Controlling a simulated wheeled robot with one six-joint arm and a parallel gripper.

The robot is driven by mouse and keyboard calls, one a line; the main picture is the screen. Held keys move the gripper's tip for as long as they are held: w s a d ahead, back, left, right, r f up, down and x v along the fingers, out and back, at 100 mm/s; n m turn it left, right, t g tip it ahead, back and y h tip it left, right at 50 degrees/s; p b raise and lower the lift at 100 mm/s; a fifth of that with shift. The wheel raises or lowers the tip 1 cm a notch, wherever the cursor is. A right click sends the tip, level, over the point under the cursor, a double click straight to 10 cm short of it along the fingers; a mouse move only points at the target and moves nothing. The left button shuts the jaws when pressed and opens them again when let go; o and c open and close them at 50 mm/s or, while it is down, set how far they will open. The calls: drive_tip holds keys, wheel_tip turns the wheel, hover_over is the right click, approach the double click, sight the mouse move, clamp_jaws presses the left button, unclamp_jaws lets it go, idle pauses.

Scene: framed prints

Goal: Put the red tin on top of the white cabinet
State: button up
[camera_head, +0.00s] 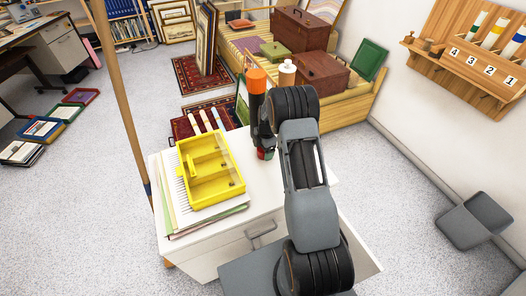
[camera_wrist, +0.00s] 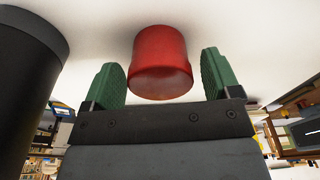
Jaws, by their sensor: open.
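The red tin (camera_wrist: 160,52) is in the wrist view between the two green fingers of my gripper (camera_wrist: 160,70), with a gap on each side. My gripper is open and not closed on the tin. The tin appears to rest on the white top of the white cabinet (camera_head: 262,188). In the head view my arm reaches over the cabinet's back part. Only a small bit of red shows there beside my wrist; the rest of the tin is hidden.
A black cylinder with an orange top (camera_head: 256,88) stands close left of my gripper. A yellow tray (camera_head: 209,170) lies on papers at the cabinet's left. A wooden pole (camera_head: 122,95) rises beside the cabinet.

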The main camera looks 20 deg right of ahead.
drive_tip(key=r, duration=0.7)
drive_tip(key=d+r, duration=0.1)
drive_tip(key=r, duration=0.2)
drive_tip(key=shift+d+r, duration=0.1)
drive_tip(key=shift+r, duration=0.25)
drive_tip(key=s+a+r+m+t, duration=0.1)
drive_tip(key=s+a+r+m, duration=0.6)
drive_tip(key=s+r+m, duration=0.4)
drive_tip(key=s+a+r+m, duration=0.1)
drive_tip(key=s+m, duration=0.1)
drive_tip(key=s, duration=0.2)
drive_tip(key=s+a+r+m+t+h, duration=0.1)
drive_tip(key=s+a+m, duration=0.1)
drive_tip(key=s, duration=0.3)
drive_tip(key=s+a+r+m+t, duration=0.1)
drive_tip(key=s+a+m, duration=0.1)
drive_tip(key=s+m, duration=0.2)
drive_tip(key=shift+s, duration=0.6)
drive_tip(key=shift+a+r, duration=0.1)
drive_tip(key=shift+r, duration=0.05)
